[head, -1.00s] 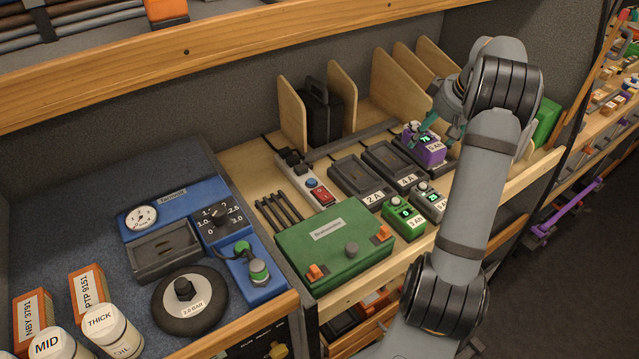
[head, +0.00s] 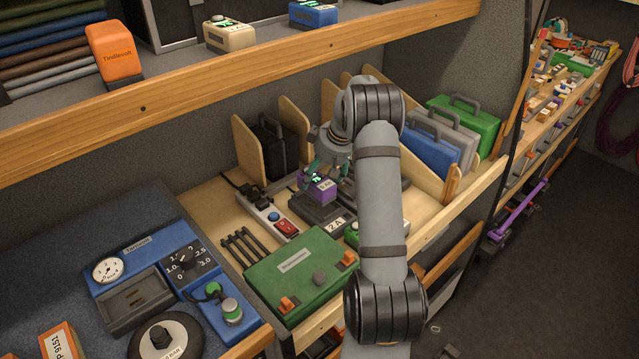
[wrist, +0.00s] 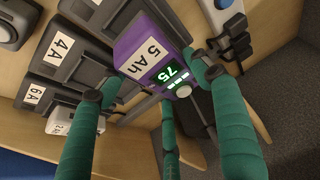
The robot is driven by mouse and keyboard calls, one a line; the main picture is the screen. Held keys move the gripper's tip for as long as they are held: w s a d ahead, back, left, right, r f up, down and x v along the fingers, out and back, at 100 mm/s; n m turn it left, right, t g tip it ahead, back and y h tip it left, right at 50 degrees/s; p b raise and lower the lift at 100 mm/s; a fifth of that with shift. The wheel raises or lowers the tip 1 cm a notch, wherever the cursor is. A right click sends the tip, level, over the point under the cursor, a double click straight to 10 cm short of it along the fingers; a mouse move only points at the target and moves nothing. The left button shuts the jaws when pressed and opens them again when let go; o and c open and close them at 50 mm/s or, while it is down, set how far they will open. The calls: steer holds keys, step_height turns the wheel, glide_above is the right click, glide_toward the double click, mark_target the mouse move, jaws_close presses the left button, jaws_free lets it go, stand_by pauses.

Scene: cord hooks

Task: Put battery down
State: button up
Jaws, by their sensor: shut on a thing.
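The purple battery (head: 319,190), labelled 5 Ah with a green display reading 75, is in my gripper (head: 328,172). It also shows in the wrist view (wrist: 148,50), between the green fingers of my gripper (wrist: 150,85). In the head view the battery is over or at the charger labelled 2 A (head: 336,226), beside the power strip. I cannot tell whether it touches the charger. Chargers labelled 4 A (wrist: 62,48) and 6 A (wrist: 38,95) show left of the battery in the wrist view. My arm hides most of the charger row in the head view.
A power strip (head: 268,213) stands left of the battery. A green box (head: 303,275) is in front. Wooden dividers (head: 296,122) with a black case (head: 268,146) stand behind. Blue (head: 428,152) and green (head: 465,122) cases stand at right. A shelf edge (head: 200,90) crosses above.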

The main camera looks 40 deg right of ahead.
mark_target(322, 179)
step_height(322, 179, down, 3)
steer(key=shift+a+f+p, duration=0.1)
steer(key=shift+p, duration=0.65)
steer(key=shift+f, duration=0.4)
steer(key=shift+f+b, duration=0.15)
steer(key=shift+b, duration=0.2)
steer(key=o, duration=1.6)
